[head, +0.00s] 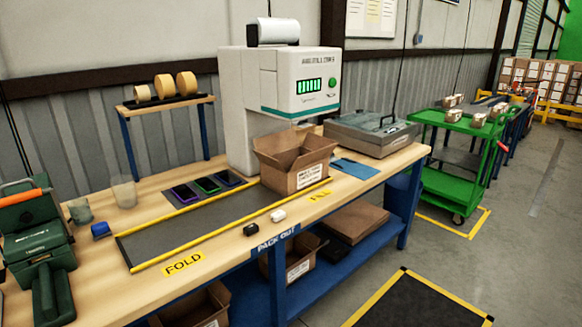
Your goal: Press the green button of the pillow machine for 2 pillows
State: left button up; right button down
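The pillow machine (243,110) is a tall white unit at the back of the packing table, with a white roll (272,32) on top. Its round green button (332,83) is on the front of the head, right of a small display (309,86) with several lit green bars. An open brown carton (292,178) with a white label stands on the table below the machine's head, its flaps up. I cannot see any pillows in it from here. Neither of my grippers is in view.
Yellow strips border a grey mat (160,238) on the table (100,275). Several phones (207,185) lie left of the carton. A dark green tool (35,235) stands at far left, a grey scale-like device (370,134) right of the machine. A green cart (455,182) stands beyond.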

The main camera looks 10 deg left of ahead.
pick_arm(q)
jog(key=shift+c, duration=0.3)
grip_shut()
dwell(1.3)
